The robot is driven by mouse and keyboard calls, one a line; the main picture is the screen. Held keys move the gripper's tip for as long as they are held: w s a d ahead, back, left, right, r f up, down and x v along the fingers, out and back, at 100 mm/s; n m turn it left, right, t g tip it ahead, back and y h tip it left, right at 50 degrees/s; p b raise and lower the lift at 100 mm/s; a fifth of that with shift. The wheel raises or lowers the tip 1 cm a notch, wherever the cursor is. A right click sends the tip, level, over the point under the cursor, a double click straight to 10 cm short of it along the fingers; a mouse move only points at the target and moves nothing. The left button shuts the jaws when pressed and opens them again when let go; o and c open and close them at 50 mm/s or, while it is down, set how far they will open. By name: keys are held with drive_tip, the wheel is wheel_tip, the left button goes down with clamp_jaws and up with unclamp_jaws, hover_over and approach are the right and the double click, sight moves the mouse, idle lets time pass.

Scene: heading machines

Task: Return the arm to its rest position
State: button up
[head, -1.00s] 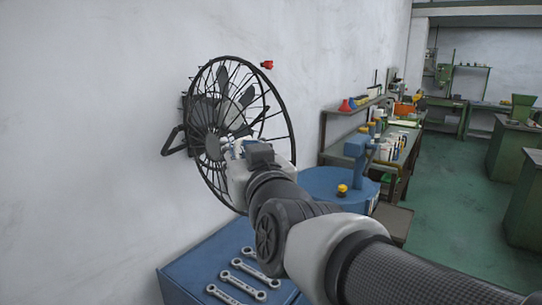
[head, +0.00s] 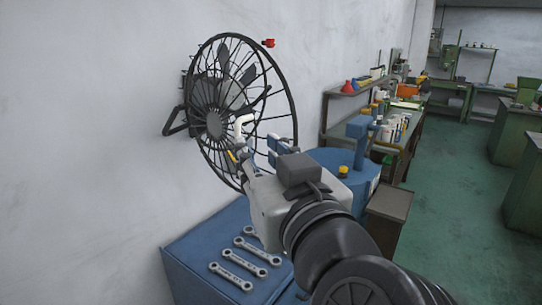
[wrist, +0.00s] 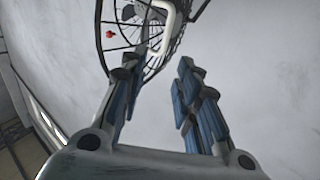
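My gripper (head: 257,153) is in front of the lower part of a black wall fan (head: 213,125). Its two blue fingers stand apart with nothing between them; the wrist view also shows this open gap (wrist: 158,85). A white bent piece (head: 243,124) shows at the fan, just beyond the fingertips. It also appears in the wrist view (wrist: 167,32), near the left fingertip; I cannot tell whether they touch. My arm reaches in from the lower right, bent and raised above a blue cabinet.
Several wrenches (head: 238,276) lie on the blue cabinet (head: 190,250) below my arm. A blue drum (head: 335,162) with a yellow knob (head: 343,171) stands to the right, near a cluttered bench. A red object (head: 268,43) is on the wall. The green floor (head: 450,210) at right is open.

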drive_tip(key=s+d+f+g+h, duration=0.2)
drive_tip(key=d+f+g, duration=0.15)
drive_tip(key=f, duration=0.45)
drive_tip(key=s+d+f+g+h, duration=0.1)
drive_tip(key=s+d+f+g, duration=0.25)
drive_tip(key=f, duration=0.45)
drive_tip(key=s+d+f+m+g+h, duration=0.4)
drive_tip(key=s+d+f+g, duration=0.1)
drive_tip(key=s+d+f, duration=0.4)
drive_tip(key=shift+s+d+f, duration=0.4)
drive_tip(key=shift+d+f, duration=0.5)
drive_tip(key=shift+d, duration=0.1)
